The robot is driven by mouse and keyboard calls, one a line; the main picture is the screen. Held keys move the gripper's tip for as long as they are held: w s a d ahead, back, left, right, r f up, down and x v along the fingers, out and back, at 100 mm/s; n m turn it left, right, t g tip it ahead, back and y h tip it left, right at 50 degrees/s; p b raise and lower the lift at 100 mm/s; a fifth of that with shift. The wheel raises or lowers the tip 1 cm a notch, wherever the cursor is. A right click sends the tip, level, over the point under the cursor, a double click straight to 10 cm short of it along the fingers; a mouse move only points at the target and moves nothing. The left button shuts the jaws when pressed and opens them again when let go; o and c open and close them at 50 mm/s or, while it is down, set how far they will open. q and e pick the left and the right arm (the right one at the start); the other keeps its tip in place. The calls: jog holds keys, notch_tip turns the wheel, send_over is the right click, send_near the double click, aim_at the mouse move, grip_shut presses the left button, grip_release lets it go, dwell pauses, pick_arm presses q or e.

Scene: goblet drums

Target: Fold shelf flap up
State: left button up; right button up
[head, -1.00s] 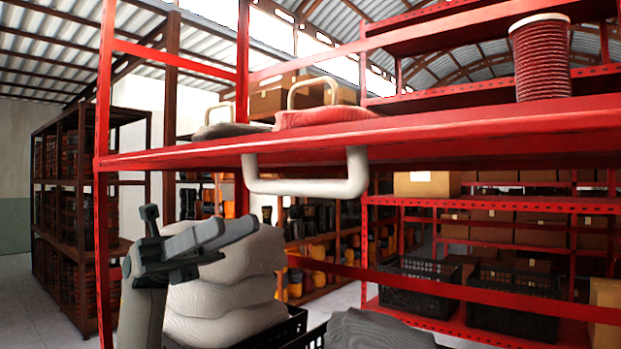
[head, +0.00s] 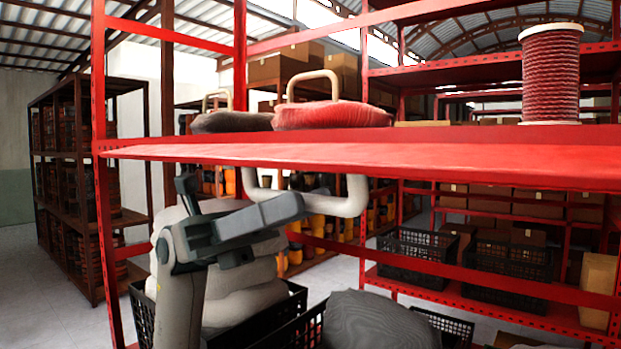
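The red shelf flap (head: 330,154) runs along the front of the shelf and looks roughly level, with its front edge toward me. A white handle (head: 357,192) hangs below the flap. My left gripper (head: 275,212) is below the flap and covers the lower left part of the handle in the head view. I cannot tell whether it touches the handle. Its fingers are seen almost edge-on, so their opening is not clear. My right gripper is not in view.
On the shelf behind the flap are a red cushioned item (head: 330,115), a grey one (head: 230,122) and a red spool (head: 551,80). Below stand black crates (head: 262,330) with pale sacks (head: 255,300) and a grey sack (head: 380,325). Red uprights (head: 102,220) frame the left side.

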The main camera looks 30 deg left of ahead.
pick_arm(q)
jog(key=shift+p+x, duration=0.35)
jog(key=shift+x, duration=0.8)
grip_shut()
